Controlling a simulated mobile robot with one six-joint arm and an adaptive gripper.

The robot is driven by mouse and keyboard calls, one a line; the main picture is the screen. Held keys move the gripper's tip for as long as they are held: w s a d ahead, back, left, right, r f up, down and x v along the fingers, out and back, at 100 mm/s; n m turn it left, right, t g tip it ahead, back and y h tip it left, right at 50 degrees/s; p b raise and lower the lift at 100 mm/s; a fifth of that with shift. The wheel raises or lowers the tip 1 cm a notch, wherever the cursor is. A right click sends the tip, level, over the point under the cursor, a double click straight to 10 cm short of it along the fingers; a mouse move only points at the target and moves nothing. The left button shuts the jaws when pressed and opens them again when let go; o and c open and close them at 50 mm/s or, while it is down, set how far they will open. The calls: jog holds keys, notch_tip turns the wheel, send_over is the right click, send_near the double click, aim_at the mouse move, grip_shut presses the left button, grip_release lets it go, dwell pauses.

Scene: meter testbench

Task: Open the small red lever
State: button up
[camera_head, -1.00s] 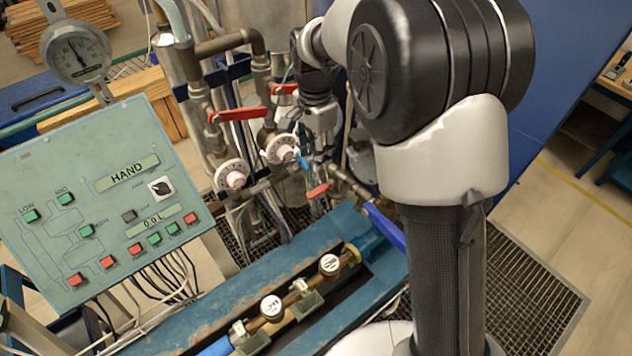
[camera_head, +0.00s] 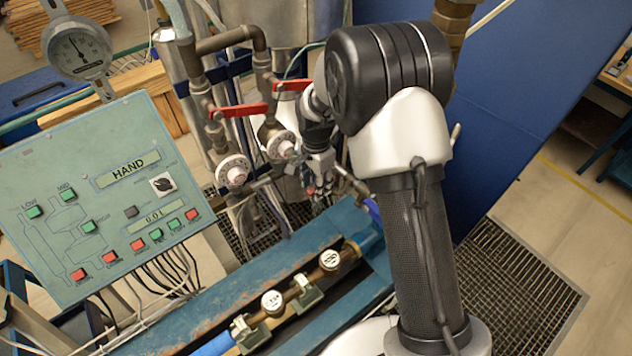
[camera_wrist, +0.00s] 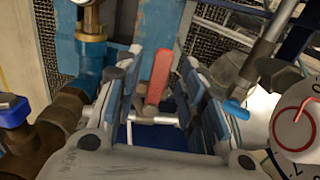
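The small red lever (camera_wrist: 159,72) stands upright in the middle of the wrist view. My gripper (camera_wrist: 154,85) is open, with one finger on each side of the lever. Gaps show between the lever and both fingers, and I cannot tell how deep the lever reaches between them. In the head view my gripper (camera_head: 322,186) is low among the pipes, right of the white dials. There the small lever is hidden or too small to make out behind the gripper.
Two larger red levers (camera_head: 240,110) (camera_head: 291,86) sit on the pipes above. A white dial (camera_wrist: 297,128) and a blue-tipped part (camera_wrist: 236,109) are close on the right. A brass and blue fitting (camera_wrist: 88,58) is close on the left. The green control panel (camera_head: 70,150) stands at left.

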grip_shut()
dwell(0.3)
dwell(0.4)
